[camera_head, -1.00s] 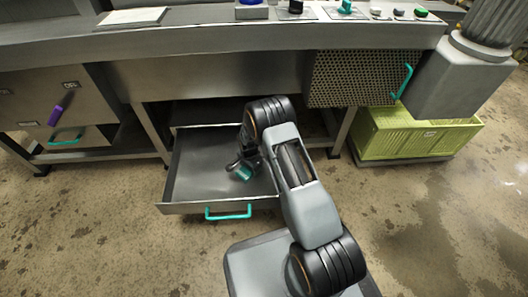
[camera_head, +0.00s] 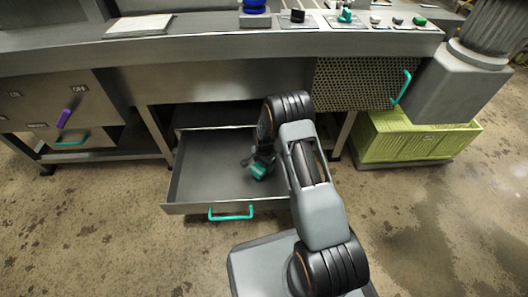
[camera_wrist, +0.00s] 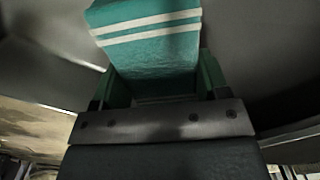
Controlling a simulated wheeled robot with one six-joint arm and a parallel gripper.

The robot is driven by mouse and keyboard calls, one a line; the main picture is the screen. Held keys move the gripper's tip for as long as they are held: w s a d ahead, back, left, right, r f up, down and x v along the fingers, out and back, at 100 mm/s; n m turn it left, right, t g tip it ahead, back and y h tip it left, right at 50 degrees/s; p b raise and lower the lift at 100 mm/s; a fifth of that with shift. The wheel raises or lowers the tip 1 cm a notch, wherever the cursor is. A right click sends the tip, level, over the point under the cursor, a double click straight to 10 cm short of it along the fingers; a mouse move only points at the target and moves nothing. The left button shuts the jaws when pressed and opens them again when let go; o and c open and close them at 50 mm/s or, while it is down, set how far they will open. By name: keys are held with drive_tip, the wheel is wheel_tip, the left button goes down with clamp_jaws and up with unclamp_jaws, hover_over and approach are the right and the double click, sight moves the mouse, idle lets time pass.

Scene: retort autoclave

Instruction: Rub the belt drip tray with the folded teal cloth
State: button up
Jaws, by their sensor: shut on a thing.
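The belt drip tray (camera_head: 208,182) is the grey metal drawer pulled out under the machine, with a teal handle (camera_head: 231,214) on its front. The folded teal cloth (camera_head: 259,170) is inside the tray's outline, towards its right side. In the wrist view the cloth (camera_wrist: 150,40) is teal with two white stripes. My gripper (camera_wrist: 155,85) is shut on the cloth, one finger on each side of it. In the head view the gripper is small and partly behind my arm. I cannot tell whether the cloth touches the tray floor.
A yellow-green crate (camera_head: 415,140) stands on the floor at the right, below a perforated guard (camera_head: 358,84) with a teal handle. A panel with a purple lever (camera_head: 64,118) is at the left. The control counter (camera_head: 200,35) runs above the tray. The tray's left part is bare.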

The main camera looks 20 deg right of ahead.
drive_tip(key=shift+r+p, duration=1.1)
drive_tip(key=shift+r, duration=0.85)
